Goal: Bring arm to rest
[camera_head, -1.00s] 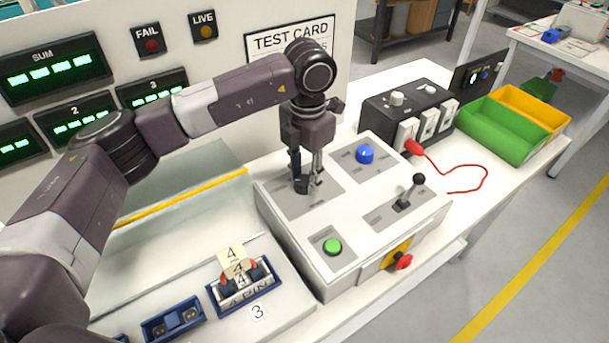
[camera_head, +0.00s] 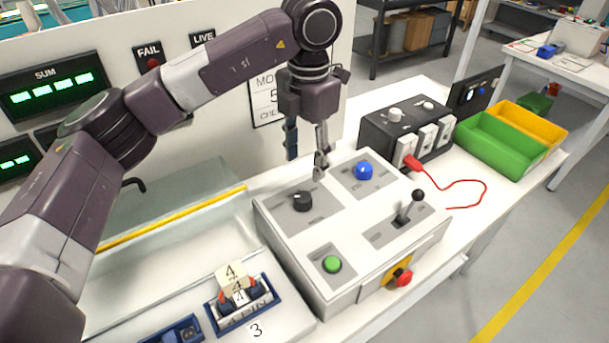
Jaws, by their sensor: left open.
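My left arm (camera_head: 235,72) comes in from the left and reaches over the grey control box. Its left gripper (camera_head: 306,166) points down with its fingers apart and nothing between them. It hangs above the back left part of the control box (camera_head: 290,237), clear of the black knob (camera_head: 302,201). The knob stands on its grey plate, fully in sight. My right gripper is not in view.
The box also carries a blue button (camera_head: 364,170), a green button (camera_head: 332,264), a black lever (camera_head: 410,207) and a red stop button (camera_head: 404,278). A black switch unit (camera_head: 375,127) with a red cable and green (camera_head: 490,148) and yellow bins stand behind right.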

